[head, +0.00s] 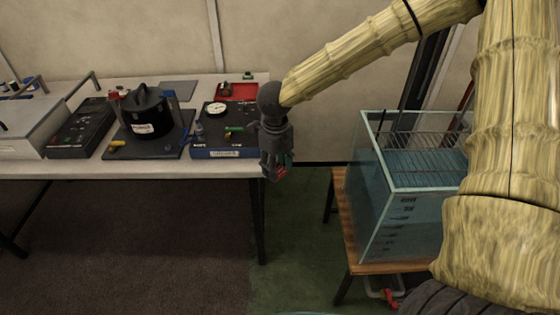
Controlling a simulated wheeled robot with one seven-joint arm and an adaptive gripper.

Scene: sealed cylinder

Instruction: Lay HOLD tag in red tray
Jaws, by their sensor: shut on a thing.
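The red tray (243,91) lies at the back right corner of the white table, partly behind a dark instrument box. My gripper (275,172) points down just off the table's right edge, in front of the tray and to its right. A small brown-red object (224,88) shows at the tray's left side.
An instrument box with a round gauge (216,109) and green lever stands in front of the tray. A black lidded cylinder (147,110) stands left of it. A glass water tank (400,190) on a wooden stand is at the right, with open floor between.

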